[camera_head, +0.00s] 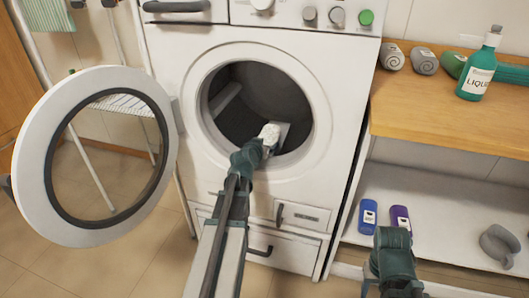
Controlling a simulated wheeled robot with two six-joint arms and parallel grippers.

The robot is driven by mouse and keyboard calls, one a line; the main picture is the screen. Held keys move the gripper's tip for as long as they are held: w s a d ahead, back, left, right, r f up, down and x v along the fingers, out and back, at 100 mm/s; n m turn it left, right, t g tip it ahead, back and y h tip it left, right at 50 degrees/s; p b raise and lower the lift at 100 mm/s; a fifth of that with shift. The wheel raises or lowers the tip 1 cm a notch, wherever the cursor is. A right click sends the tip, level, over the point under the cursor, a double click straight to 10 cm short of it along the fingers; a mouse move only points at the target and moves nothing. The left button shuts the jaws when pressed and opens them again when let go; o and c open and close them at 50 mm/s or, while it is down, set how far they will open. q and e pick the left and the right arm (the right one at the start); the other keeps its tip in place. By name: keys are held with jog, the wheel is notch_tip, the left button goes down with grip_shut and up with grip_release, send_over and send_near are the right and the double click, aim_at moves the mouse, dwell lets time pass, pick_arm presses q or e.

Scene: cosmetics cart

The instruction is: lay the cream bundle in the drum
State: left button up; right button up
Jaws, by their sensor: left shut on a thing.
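The washing machine's drum (240,118) is open at the front, with its dark inside showing. My left gripper (274,133) reaches into the round opening at the drum's lower right. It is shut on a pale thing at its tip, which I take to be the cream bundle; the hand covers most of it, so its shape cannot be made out. Of my right arm, only dark green links show at the lower right; its fingers are not visible.
The round door (52,112) stands swung open to the left. A wooden shelf (420,115) at right holds rolled bundles (424,61) and a green liquid bottle (479,66). Below, a white shelf (440,215) holds a blue bottle (368,215), a purple bottle (400,218) and a grey item (499,245).

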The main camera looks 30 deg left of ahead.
pick_arm(q)
jog(key=shift+f, duration=0.55)
jog(key=shift+r, duration=0.15)
pick_arm(e)
jog(key=shift+f, duration=0.4)
pick_arm(q)
jog(key=o, duration=1.4)
jog(key=shift+f, duration=0.2)
pick_arm(e)
jog(key=shift+f, duration=0.15)
